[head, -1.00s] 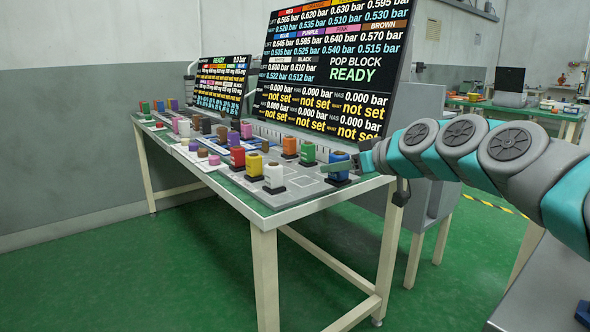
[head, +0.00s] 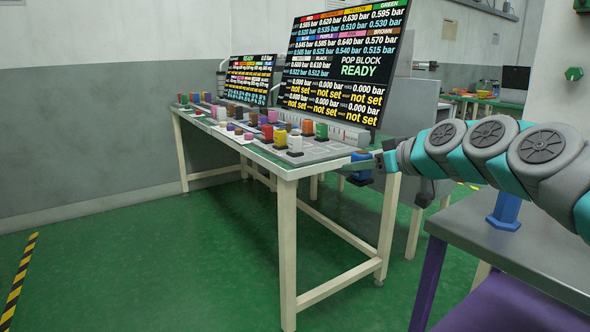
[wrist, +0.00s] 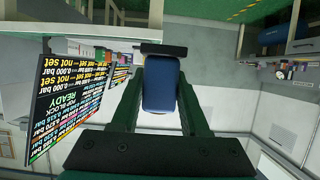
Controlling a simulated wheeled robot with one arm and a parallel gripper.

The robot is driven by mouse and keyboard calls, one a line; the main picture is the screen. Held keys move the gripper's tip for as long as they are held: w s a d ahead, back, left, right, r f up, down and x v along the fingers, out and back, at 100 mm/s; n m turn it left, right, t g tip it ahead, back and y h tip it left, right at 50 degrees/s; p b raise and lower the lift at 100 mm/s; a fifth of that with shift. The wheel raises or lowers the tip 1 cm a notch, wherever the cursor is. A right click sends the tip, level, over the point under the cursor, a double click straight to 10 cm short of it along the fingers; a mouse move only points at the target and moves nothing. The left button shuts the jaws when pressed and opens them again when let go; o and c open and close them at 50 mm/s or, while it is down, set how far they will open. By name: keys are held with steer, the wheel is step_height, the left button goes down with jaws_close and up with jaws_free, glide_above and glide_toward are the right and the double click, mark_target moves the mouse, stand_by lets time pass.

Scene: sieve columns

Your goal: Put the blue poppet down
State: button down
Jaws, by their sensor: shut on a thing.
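The blue poppet (head: 361,166) has a blue body and a black base. My gripper (head: 372,160) is shut on it and holds it upright at the right end of the long workbench (head: 325,164), seemingly just off the front edge. In the wrist view the poppet (wrist: 160,84) sits between the two green fingers of my gripper (wrist: 160,95), with its black base (wrist: 163,50) at the far end. Nothing shows directly beneath the poppet but floor and bench frame.
At right, a grey table (head: 490,250) with purple legs bears a blue post (head: 506,212). Green floor (head: 140,270) is clear at left.

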steer(key=w+f+m+t+h, duration=0.1)
steer(key=w+f+m+h, duration=0.25)
steer(key=f, duration=1.05)
steer(key=w+f+m+t+h, duration=0.15)
steer(key=w+f, duration=0.35)
steer(key=f, duration=0.9)
step_height(320, 180, down, 8)
steer(key=s+m+h, duration=0.1)
steer(key=s+h, duration=0.1)
steer(key=shift+s+d+m, duration=0.35)
steer(key=shift+d+m, duration=0.05)
steer(key=shift+d, duration=0.05)
